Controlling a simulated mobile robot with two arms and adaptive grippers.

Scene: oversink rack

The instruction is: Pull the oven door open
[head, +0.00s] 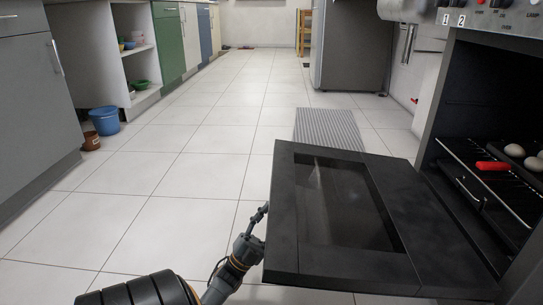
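The oven (447,95) stands at the right with its cavity showing. Its dark oven door (400,185), with a glass window (340,200), is swung down and lies roughly flat, reaching left over the floor. The door's handle is not visible. My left gripper (259,218) is at the door's outer left edge, close beside it; I cannot tell whether it touches. Its fingers are small and partly lost against the door, so their opening is unclear. My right gripper is out of view.
Inside the oven are a rack (480,170), a red object (492,166) and pale round items (514,150). A grey striped mat (328,130) lies beyond the door. Cabinets and a blue bucket (104,121) line the left; a fridge (350,50) stands behind. Tiled floor between is clear.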

